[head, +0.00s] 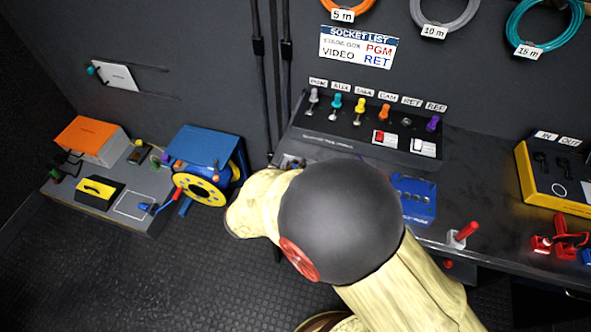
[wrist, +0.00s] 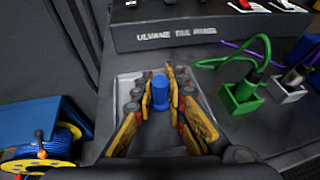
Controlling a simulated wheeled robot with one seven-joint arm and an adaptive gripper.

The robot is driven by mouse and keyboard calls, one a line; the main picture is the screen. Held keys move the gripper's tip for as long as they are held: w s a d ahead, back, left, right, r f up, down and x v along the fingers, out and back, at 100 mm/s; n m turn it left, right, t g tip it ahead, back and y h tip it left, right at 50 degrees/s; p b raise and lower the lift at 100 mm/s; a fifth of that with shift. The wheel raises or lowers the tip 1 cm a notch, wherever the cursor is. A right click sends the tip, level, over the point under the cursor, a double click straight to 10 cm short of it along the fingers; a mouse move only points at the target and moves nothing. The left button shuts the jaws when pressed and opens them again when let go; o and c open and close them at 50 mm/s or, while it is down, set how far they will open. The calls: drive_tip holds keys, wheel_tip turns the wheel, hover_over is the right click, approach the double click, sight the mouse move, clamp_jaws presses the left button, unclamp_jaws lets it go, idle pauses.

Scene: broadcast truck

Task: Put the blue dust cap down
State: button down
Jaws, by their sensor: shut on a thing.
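The blue dust cap (wrist: 160,92) is upright between the fingers of my gripper (wrist: 160,84) in the wrist view. My gripper is shut on it, with a yellow-and-black finger on each side. A shallow light grey tray (wrist: 124,84) lies on the counter around and below the fingertips. I cannot tell whether the cap touches the tray floor. In the head view my arm hides the gripper and the cap.
A green holder (wrist: 240,97) with a green cabled plug and a grey holder (wrist: 286,91) stand right of the tray. A labelled panel (wrist: 165,35) rises behind. A blue-and-yellow cable reel (head: 205,185) stands lower left. A red-handled item (head: 463,235) stands on the counter at right.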

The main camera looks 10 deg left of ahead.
drive_tip(key=shift+r, duration=0.1)
drive_tip(key=shift+f, duration=0.2)
drive_tip(key=c, duration=1.8)
unclamp_jaws()
